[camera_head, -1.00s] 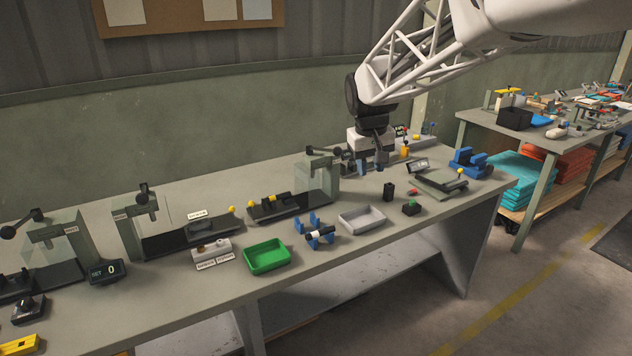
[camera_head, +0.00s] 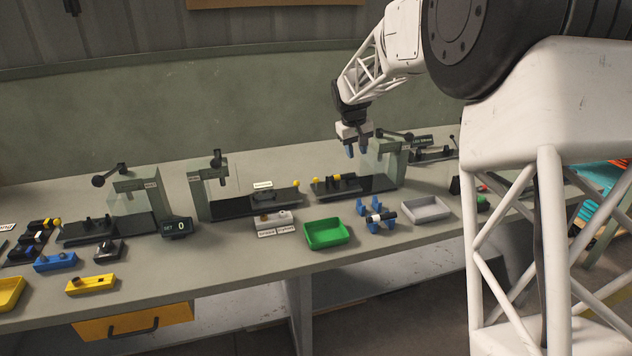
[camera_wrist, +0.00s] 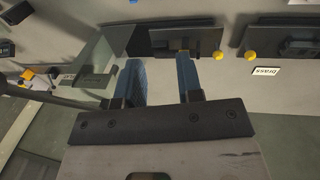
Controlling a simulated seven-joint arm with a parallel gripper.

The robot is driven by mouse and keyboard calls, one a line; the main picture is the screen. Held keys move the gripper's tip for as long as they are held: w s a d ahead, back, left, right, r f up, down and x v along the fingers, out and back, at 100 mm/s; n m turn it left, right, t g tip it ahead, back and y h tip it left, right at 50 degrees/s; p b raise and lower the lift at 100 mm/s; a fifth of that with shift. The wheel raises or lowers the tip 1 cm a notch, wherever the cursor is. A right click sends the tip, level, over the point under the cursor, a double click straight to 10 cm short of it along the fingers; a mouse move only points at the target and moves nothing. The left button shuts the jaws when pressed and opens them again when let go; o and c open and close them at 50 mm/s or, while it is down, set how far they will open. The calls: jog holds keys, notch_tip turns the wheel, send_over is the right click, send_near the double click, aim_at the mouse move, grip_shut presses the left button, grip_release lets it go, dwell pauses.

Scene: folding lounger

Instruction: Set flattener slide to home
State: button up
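Three similar bench stations with dark rails and yellow-knobbed slides stand in a row; their name labels are too small to read, so I cannot tell for certain which is the flattener. The nearest to my gripper (camera_head: 357,152) is the right station, with its slide (camera_head: 337,185) on a dark rail (camera_head: 378,184) and its yellow knob (camera_head: 315,184) at the left end. My gripper hangs open and empty above and behind this rail. In the wrist view its two blue fingers (camera_wrist: 162,82) are apart, with the rail (camera_wrist: 207,39) and yellow knob (camera_wrist: 220,55) beyond them.
The right station's upright frame and lever (camera_head: 392,150) stand just right of my gripper. The middle station (camera_head: 208,185) is to the left. A green tray (camera_head: 327,246), a blue stand (camera_head: 366,206) and a grey tray (camera_head: 426,218) sit in front.

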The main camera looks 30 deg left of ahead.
jog(key=n, duration=0.2)
send_over(316, 178)
jog(key=s+a, duration=0.1)
notch_tip(316, 178, down, 10)
jog(key=shift+r, duration=0.15)
jog(key=shift+w+d+f, duration=0.15)
jog(key=shift+w+f, duration=0.05)
jog(key=shift+f, duration=1.05)
jog(key=shift+w+d+f, duration=0.1)
jog(key=shift+w+f, duration=0.1)
jog(key=shift+f, duration=1.1)
jog(key=shift+w+d+f, duration=0.15)
jog(key=shift+w+f, duration=0.05)
jog(key=shift+f, duration=1.05)
jog(key=shift+c, duration=0.2)
grip_shut()
